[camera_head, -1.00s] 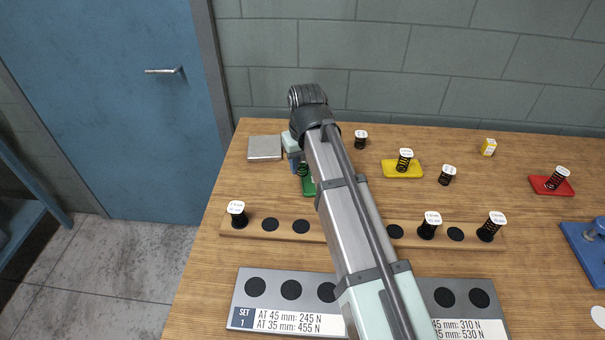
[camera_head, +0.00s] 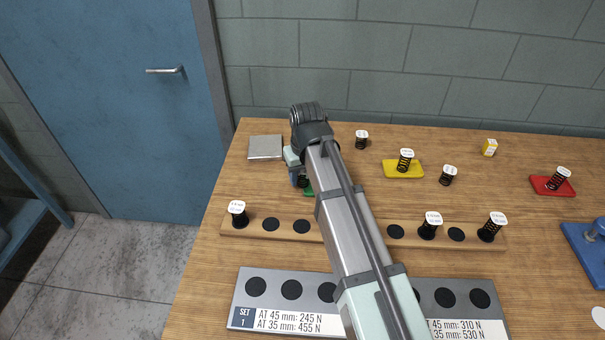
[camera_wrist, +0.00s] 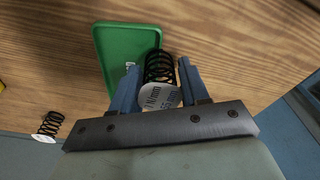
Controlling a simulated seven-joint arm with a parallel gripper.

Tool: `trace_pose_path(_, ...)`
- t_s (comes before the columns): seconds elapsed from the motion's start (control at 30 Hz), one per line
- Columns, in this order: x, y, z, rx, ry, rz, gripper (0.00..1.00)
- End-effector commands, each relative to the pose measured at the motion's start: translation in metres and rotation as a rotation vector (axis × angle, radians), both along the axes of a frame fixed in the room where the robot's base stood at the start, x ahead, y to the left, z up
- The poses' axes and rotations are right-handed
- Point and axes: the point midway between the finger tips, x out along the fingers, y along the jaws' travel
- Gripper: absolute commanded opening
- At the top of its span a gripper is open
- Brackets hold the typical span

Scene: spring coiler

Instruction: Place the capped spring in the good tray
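The capped spring (camera_wrist: 158,68) is black with a white printed cap. It sits between the two blue fingers of my gripper (camera_wrist: 160,78), which appears shut on it. In the wrist view the spring overlaps the right edge of the green tray (camera_wrist: 113,45). Whether its foot touches the tray or the table cannot be told. In the head view my arm hides most of the green tray (camera_head: 308,191), and the dark spring shows just beside the fingers.
A yellow tray (camera_head: 390,171) and a red tray (camera_head: 541,184) each carry a capped spring. Two loose springs (camera_head: 361,141) (camera_head: 448,176) stand on the table. A wooden rack (camera_head: 345,230) holds several springs. A grey plate (camera_head: 265,147) lies at the back left.

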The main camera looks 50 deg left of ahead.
Motion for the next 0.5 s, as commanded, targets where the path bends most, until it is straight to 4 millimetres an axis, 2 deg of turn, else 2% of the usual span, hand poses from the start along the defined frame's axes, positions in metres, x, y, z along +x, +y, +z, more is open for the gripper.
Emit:
trace_pose_path(0.03,0.0000,0.0000,0.0001,0.000,0.000,0.000,0.50)
trace_pose_path(0.13,0.0000,0.0000,0.0001,0.000,0.000,0.000,0.60)
trace_pose_path(0.5,0.0000,-0.0001,0.0056,0.000,0.000,0.000,0.60)
